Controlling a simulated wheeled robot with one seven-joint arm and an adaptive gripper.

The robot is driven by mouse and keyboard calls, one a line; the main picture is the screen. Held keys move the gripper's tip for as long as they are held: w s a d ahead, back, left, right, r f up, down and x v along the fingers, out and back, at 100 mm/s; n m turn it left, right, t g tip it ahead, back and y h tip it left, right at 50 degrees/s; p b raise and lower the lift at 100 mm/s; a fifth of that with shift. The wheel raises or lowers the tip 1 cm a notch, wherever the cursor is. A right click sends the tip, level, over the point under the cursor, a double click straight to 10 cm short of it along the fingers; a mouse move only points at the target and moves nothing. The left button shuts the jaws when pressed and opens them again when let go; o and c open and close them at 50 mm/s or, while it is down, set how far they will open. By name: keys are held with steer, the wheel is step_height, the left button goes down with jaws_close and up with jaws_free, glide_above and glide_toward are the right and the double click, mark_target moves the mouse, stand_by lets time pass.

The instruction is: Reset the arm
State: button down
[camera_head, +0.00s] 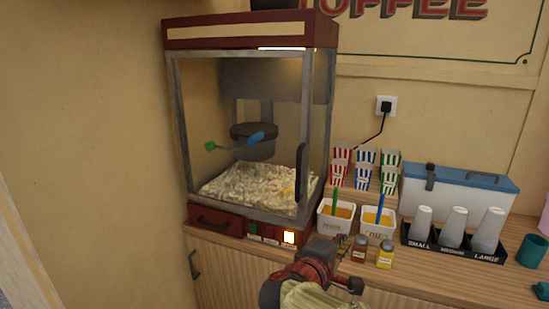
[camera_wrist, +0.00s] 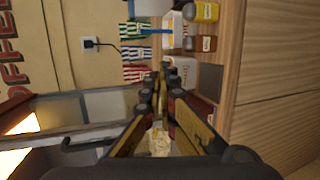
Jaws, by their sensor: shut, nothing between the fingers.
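My gripper (camera_head: 340,244) is in front of the counter's front edge in the head view, just right of the popcorn machine's lit button and left of the small shaker jars. In the wrist view my gripper (camera_wrist: 163,72) has its fingers brought together at the tips, with nothing between them. It is shut and empty. My arm comes up from the bottom of the head view and hides part of the counter front.
A popcorn machine (camera_head: 245,215) with popcorn (camera_head: 255,185) inside stands left. Right of it are striped boxes (camera_head: 364,178), two white tubs (camera_head: 335,223), brown (camera_head: 360,250) and yellow (camera_head: 385,254) jars, a cup rack (camera_head: 453,243) and a blue-lidded container (camera_head: 455,192).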

steer(key=s+f+m+g+y+p, duration=0.1)
steer(key=s+f+m+g+y, duration=0.3)
steer(key=s, duration=0.6)
steer(key=s+f+m+g+y+p, duration=0.1)
steer(key=s+f+m+g+y, duration=0.2)
steer(key=s+f, duration=0.55)
steer(key=s+r+m+y+p, duration=0.1)
steer(key=s+r+m+p, duration=0.1)
steer(key=s+r+m, duration=0.2)
step_height(320, 180, up, 4)
steer(key=shift+s+d+f+m+t+y, duration=0.2)
steer(key=shift+s+m+t+y, duration=0.1)
steer(key=shift+s, duration=0.65)
